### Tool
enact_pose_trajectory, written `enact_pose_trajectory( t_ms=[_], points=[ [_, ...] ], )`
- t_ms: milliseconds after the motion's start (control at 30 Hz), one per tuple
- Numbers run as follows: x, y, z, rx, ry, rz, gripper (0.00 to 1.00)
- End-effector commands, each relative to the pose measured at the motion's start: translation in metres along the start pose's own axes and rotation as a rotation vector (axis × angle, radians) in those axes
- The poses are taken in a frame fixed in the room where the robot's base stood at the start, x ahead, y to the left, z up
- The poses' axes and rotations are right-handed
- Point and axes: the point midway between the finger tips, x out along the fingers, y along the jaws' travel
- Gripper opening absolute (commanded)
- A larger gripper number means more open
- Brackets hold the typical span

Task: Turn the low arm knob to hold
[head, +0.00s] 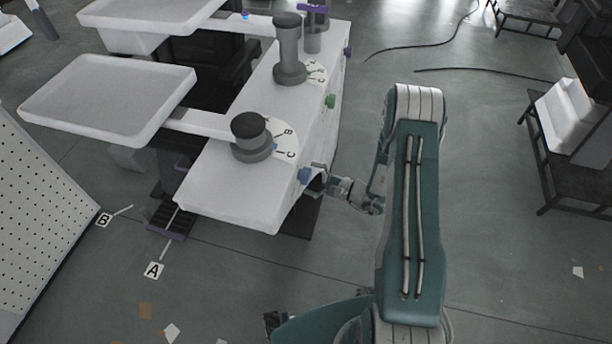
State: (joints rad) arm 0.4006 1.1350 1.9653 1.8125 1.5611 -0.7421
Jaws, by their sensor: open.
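A white cabinet (235,196) carries columns of different heights, each with a lettered dial. The shortest column (249,133) is the nearest one, and its tray arm points left. A blue knob (304,175) sits on the cabinet's right side face, beside that column; I take it as the low arm knob. My gripper (317,178) is open at the blue knob, coming from the right. One finger shows above and beside the knob. I cannot tell whether the fingers touch it or straddle it. The knob's hold mark is too small to see.
A green knob (330,101) and a purple knob (347,52) sit farther back on the same face. White trays (112,97) extend left. A perforated panel (38,215) stands at left, a dark bench (575,165) at right. Floor between cabinet and bench is mostly clear, with cables behind.

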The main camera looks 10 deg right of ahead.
Motion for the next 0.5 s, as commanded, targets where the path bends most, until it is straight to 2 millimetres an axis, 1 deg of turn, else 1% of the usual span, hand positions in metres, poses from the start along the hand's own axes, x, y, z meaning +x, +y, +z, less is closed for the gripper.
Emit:
enact_pose_trajectory(
  t_ms=[33,133,400,433,467,500],
  points=[
    [0.0059,0.0005,0.0005,-0.001,-0.002,0.002,1.00],
    [0.0119,0.0001,0.0002,-0.001,-0.001,0.000,1.00],
    [0.0139,0.0001,0.0002,0.000,0.000,0.000,1.00],
    [0.0139,0.0000,0.0002,0.000,0.000,0.000,0.96],
    [0.0138,0.0000,0.0002,0.000,0.000,0.000,0.82],
    [0.0138,0.0001,0.0002,0.000,0.000,0.000,0.64]
  ],
)
